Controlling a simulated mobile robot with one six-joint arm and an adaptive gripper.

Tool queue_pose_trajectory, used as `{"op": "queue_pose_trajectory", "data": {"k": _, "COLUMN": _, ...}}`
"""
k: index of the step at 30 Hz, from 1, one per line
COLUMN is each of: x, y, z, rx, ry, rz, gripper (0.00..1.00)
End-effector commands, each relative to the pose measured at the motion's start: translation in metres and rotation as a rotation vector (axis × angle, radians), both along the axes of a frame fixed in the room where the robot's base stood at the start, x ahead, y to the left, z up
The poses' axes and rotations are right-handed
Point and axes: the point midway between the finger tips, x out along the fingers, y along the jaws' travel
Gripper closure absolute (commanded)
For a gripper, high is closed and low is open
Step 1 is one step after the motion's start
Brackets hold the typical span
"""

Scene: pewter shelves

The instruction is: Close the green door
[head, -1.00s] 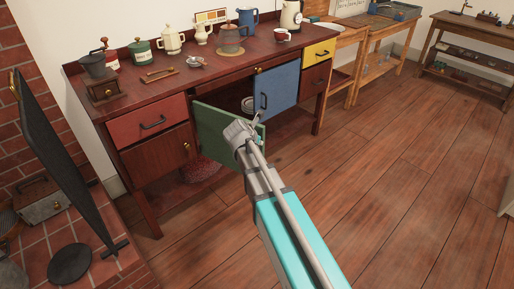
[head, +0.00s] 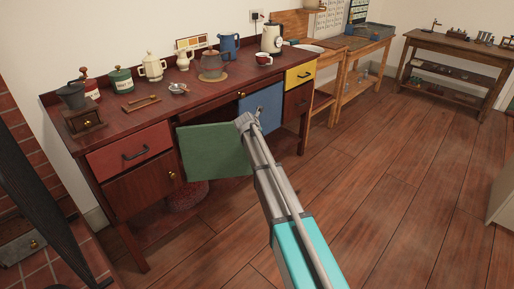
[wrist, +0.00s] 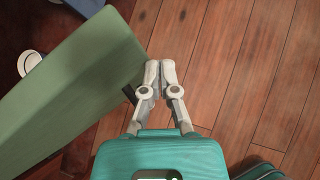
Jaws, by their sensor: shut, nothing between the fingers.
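The green door (head: 214,152) stands open at the front of the dark red sideboard (head: 190,105), swung out into the room. In the wrist view the green door (wrist: 75,85) fills the left side. My gripper (head: 248,117) is shut and empty, just right of the door's free edge in the head view. In the wrist view my gripper's fingertips (wrist: 160,68) are together beside that edge; I cannot tell whether they touch it. A dark piece (wrist: 128,93), perhaps the door's handle, shows between the edge and my gripper.
A blue door (head: 266,104) is right of the opening, partly behind my gripper. A white plate (wrist: 28,62) shows beyond the green door. Pots and a blue jug (head: 229,46) stand on the sideboard top. The wooden floor (head: 390,200) to the right is clear.

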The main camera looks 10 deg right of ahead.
Motion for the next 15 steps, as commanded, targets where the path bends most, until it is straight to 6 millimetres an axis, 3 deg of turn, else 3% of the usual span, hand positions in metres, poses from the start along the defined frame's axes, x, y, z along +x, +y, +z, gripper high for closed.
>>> {"op": "queue_pose_trajectory", "data": {"k": 1, "x": 0.026, "y": 0.003, "z": 0.000, "rx": 0.000, "ry": 0.000, "rz": 0.001, "gripper": 1.00}}
{"op": "queue_pose_trajectory", "data": {"k": 6, "x": 0.079, "y": 0.015, "z": 0.000, "rx": 0.000, "ry": 0.000, "rz": 0.006, "gripper": 1.00}}
{"op": "queue_pose_trajectory", "data": {"k": 15, "x": 0.145, "y": 0.043, "z": 0.000, "rx": -0.001, "ry": -0.001, "rz": 0.009, "gripper": 1.00}}
